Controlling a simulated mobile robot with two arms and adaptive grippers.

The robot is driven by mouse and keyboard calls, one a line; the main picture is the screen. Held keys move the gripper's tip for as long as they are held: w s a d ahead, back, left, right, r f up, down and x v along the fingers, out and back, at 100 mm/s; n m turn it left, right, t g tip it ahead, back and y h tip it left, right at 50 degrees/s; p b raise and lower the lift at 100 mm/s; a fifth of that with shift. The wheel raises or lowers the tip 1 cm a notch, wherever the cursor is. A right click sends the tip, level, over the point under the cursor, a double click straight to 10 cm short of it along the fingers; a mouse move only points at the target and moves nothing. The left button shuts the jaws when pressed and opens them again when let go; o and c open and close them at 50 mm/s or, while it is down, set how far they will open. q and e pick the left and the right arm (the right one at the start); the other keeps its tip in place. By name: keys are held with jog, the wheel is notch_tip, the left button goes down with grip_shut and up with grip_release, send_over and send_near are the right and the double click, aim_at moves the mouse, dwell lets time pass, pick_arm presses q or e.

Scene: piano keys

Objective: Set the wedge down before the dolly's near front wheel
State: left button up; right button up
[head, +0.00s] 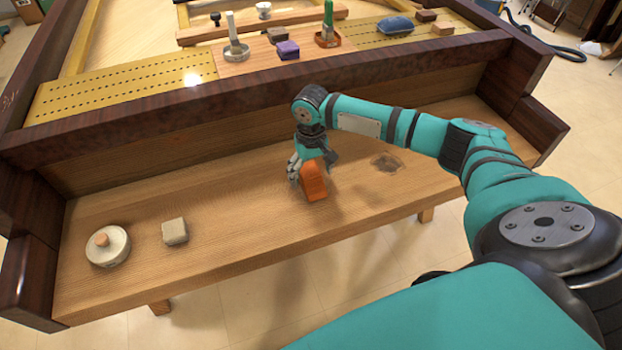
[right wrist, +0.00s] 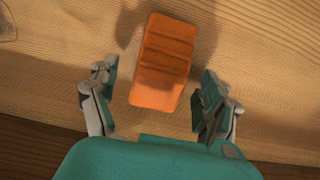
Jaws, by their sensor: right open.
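An orange wedge (head: 314,180) with ridges across its face is at the middle of the wooden shelf (head: 240,235). In the right wrist view the wedge (right wrist: 163,62) lies between the fingers of my right gripper (right wrist: 158,88), with a gap on each side. My right gripper (head: 313,158) is open, pointing down over the wedge and partly hiding its far end in the head view. I cannot make out a dolly or its wheels in either view. My left gripper is not in view.
A round pale weight (head: 107,248) and a small beige block (head: 175,231) sit on the shelf's left. A dark beam (head: 250,95) runs behind it. Beyond lie a purple block (head: 287,49), a green-handled tool (head: 327,30) and a blue pouch (head: 395,26). The shelf's front middle is clear.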

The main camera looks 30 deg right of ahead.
jog(key=shift+f, duration=0.35)
jog(key=shift+c, duration=0.4)
jog(key=shift+r, duration=0.1)
jog(key=c, duration=1.5)
